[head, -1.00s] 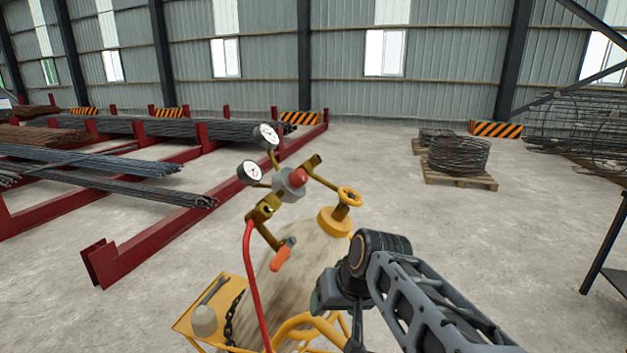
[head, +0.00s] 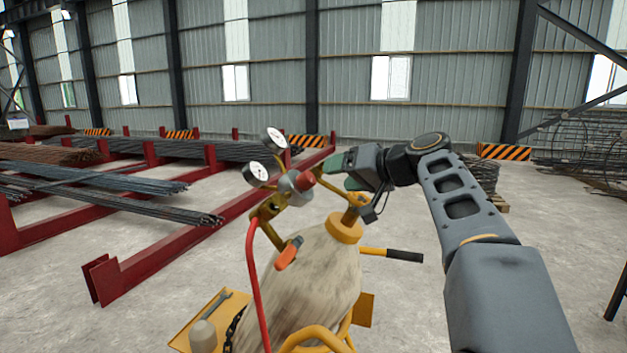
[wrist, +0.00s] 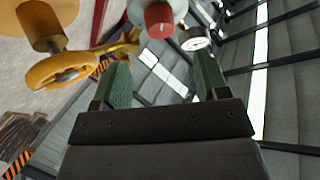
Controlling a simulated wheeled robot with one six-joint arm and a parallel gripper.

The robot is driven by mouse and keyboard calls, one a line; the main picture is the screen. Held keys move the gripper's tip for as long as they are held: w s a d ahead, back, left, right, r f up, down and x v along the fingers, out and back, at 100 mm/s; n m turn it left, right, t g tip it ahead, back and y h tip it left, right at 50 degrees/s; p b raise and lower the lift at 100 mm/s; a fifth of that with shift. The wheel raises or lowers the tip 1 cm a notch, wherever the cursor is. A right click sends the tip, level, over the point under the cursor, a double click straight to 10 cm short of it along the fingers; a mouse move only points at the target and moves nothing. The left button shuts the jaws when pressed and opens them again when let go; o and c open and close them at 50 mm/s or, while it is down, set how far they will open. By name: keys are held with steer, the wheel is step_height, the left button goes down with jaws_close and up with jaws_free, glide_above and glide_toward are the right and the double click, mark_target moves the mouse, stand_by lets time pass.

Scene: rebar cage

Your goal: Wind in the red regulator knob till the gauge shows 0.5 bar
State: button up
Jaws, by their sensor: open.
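The red regulator knob (head: 304,181) sits on the right face of the grey regulator body (head: 289,188). Two white dial gauges, an upper one (head: 274,138) and a left one (head: 256,172), stand above and beside it; their readings are too small to tell. My gripper (head: 336,173) is open and empty, just right of the knob and apart from it. In the wrist view the knob (wrist: 159,21) shows beyond and between the two green fingers (wrist: 163,65), with one gauge (wrist: 195,40) right of it.
The yellow valve handwheel (wrist: 62,70) and brass fittings are close to my gripper's left finger in the wrist view. The gas cylinder (head: 310,285) stands on a yellow trolley (head: 200,312) with a red hose (head: 252,285). Red racks of rebar (head: 160,250) stand left.

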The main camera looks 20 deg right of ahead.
mark_target(311, 179)
steer(key=p+x, duration=0.1)
steer(key=x, duration=0.7)
steer(key=shift+w+a+f, duration=0.1)
steer(key=shift+f, duration=0.05)
steer(key=shift+c, duration=0.4)
steer(key=c, duration=0.8)
steer(key=shift+c, duration=0.2)
steer(key=shift+m, duration=0.3)
